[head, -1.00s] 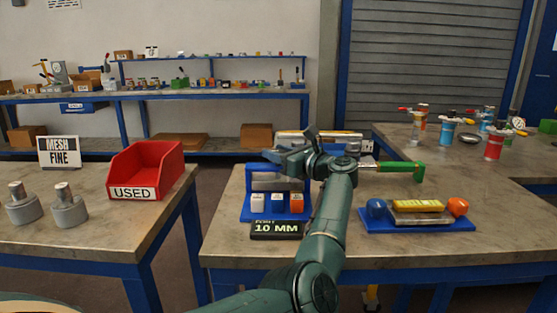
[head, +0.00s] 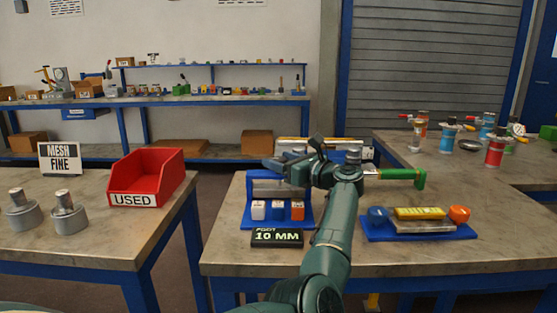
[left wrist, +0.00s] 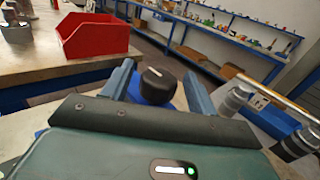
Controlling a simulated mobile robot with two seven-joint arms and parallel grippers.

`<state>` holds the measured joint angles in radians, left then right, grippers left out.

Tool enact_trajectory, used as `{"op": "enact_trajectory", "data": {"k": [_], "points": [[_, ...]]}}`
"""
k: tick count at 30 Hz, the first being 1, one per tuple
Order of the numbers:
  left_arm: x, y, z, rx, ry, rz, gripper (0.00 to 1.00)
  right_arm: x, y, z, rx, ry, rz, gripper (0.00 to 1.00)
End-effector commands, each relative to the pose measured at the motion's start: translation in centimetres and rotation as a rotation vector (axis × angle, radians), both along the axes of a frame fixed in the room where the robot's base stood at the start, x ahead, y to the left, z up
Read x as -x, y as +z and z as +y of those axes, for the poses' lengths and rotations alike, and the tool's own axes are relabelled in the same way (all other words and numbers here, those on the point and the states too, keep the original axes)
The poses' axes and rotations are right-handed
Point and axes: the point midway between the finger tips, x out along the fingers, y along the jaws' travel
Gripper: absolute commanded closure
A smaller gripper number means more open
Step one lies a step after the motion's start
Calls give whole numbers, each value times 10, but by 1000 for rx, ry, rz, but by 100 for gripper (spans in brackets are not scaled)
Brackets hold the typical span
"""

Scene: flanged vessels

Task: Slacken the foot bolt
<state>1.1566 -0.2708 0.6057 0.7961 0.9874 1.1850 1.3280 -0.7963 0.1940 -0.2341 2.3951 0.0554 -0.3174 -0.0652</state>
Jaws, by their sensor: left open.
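My left gripper (head: 279,163) is over the back of a blue stand (head: 248,222) on the middle bench. In the left wrist view its two fingers (left wrist: 158,72) are open, one on each side of a black knob (left wrist: 158,85) with a white mark. The knob sits above something blue; I cannot tell whether the fingers touch it. A black sign (head: 277,238) reading "FOOT 10 MM" lies before the stand. I cannot make out the foot bolt for certain. My right gripper is not in view.
A green-handled tool (head: 405,175) lies behind. A blue tray (head: 440,231) is at right. A red "USED" bin (head: 147,178) and grey flanged parts (head: 68,214) stand on the left bench. The bench front is clear.

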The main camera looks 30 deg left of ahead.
Motion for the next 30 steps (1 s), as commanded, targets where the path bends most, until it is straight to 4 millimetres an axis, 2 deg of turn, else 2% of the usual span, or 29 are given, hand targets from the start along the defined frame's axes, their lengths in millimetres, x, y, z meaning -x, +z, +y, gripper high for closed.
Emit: {"op": "enact_trajectory", "data": {"k": [9, 15, 21, 30], "points": [[13, -1, -70, 1, -3, 0, 42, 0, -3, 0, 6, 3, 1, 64], [19, 2, -101, -4, 0, -2, 42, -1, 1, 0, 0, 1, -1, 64], [22, 1, -115, -1, 1, -1, 42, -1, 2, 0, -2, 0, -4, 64], [22, 1, -117, -1, 1, -1, 42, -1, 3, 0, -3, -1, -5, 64]]}}
